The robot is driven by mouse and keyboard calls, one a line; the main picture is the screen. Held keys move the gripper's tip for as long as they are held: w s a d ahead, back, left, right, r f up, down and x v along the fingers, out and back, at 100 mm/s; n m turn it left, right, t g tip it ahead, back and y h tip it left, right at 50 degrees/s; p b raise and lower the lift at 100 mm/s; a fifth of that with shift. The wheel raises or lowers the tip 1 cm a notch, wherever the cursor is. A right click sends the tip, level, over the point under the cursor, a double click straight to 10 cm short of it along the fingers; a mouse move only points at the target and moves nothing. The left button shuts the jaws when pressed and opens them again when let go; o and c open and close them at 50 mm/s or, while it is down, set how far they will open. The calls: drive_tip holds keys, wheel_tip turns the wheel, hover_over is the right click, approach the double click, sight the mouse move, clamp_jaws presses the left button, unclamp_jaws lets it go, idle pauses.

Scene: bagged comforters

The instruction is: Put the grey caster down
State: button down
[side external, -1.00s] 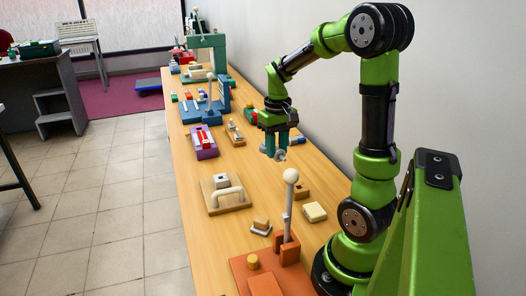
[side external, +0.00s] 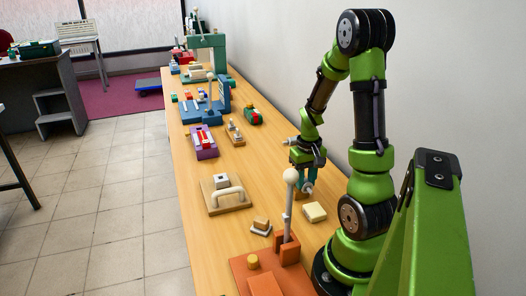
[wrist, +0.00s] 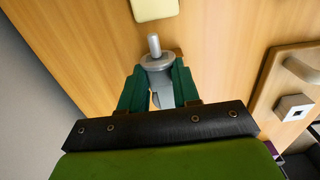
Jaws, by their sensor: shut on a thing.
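The grey caster (wrist: 155,62), a round disc with a pale stem, sits between the green fingertips of my gripper (wrist: 158,85) in the wrist view. My gripper (side external: 307,172) is shut on it. In the side external view the caster (side external: 308,187) shows below the fingers, low over the table beside a small brown block (side external: 300,196). The block is partly hidden by the gripper and caster. I cannot tell whether the caster touches the block or the table.
A cream block (side external: 314,212) lies just in front of the gripper. A white knob on a grey post (side external: 289,200) rises from an orange base (side external: 262,272) nearby. A wooden board with a white handle (side external: 226,197) lies left. Bare table lies between the board and the gripper.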

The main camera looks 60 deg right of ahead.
sight(305, 182)
drive_tip(key=shift+f, duration=0.15)
drive_tip(key=shift+f, duration=0.4)
drive_tip(key=c, duration=0.8)
unclamp_jaws()
drive_tip(key=shift+r, duration=0.15)
wheel_tip(305, 182, up, 12)
drive_tip(key=w+a+r+n+t, duration=0.1)
drive_tip(key=a+r+t, duration=0.1)
drive_tip(key=a, duration=0.7)
drive_tip(key=w+a+r+n+t+y, duration=0.1)
drive_tip(key=w+a+r+n+t, duration=0.1)
drive_tip(key=a, duration=0.7)
drive_tip(key=w+a+r+n+t+y, duration=0.1)
drive_tip(key=w+a+r+n+t, duration=0.1)
drive_tip(key=a, duration=0.7)
wheel_tip(305, 182, up, 3)
drive_tip(key=shift+f+t, duration=0.15)
drive_tip(key=shift+t, duration=0.45)
